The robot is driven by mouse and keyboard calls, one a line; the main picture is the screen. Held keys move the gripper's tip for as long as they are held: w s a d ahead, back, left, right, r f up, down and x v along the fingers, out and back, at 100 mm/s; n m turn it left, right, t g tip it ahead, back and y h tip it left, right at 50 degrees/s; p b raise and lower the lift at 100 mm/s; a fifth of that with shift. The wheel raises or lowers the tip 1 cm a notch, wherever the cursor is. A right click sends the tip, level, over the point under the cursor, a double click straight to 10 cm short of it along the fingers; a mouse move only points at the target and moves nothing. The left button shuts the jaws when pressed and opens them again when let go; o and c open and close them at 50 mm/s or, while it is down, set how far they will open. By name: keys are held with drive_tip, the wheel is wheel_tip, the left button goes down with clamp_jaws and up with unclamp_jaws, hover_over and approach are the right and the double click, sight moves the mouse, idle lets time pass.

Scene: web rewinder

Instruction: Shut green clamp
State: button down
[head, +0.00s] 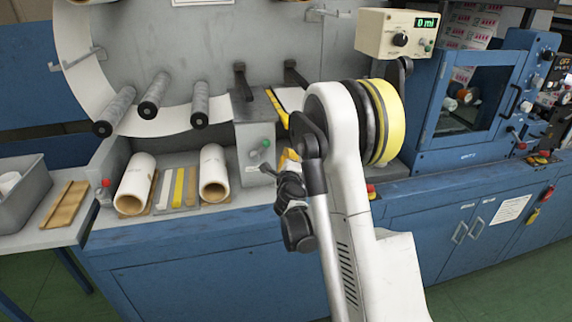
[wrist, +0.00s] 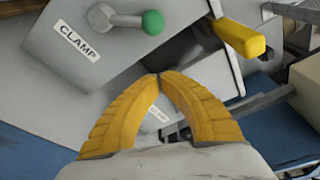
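The green clamp is a small lever with a round green knob (wrist: 152,22) on a metal pivot, on a grey panel. A "CLAMP" label (wrist: 76,40) is beside it. In the head view the green knob (head: 265,144) shows on the front of the grey box, left of my arm. My gripper (wrist: 158,76) has yellow ribbed fingers with the tips together and nothing visible between them. In the wrist view the tips are below the knob and apart from it in the picture. In the head view part of the gripper is hidden behind my arm.
A yellow-handled lever (wrist: 240,37) is right of the knob in the wrist view. Two white rolls (head: 136,183) (head: 214,173) lie on the bench to the left. A blue cabinet with a window (head: 470,100) stands to the right. A grey bin (head: 32,190) is at far left.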

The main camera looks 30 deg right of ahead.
sight(261, 149)
drive_tip(key=shift+w+a+r+b, duration=0.25)
drive_tip(key=shift+w+a+b, duration=0.1)
drive_tip(key=shift+w, duration=0.25)
drive_tip(key=shift+w+a+r+b, duration=0.25)
drive_tip(key=shift+w+a, duration=0.1)
drive_tip(key=shift+w, duration=0.2)
drive_tip(key=shift+w+a+r+b, duration=0.2)
drive_tip(key=shift+w+a+b, duration=0.15)
drive_tip(key=shift+w, duration=0.25)
drive_tip(key=shift+w, duration=0.15)
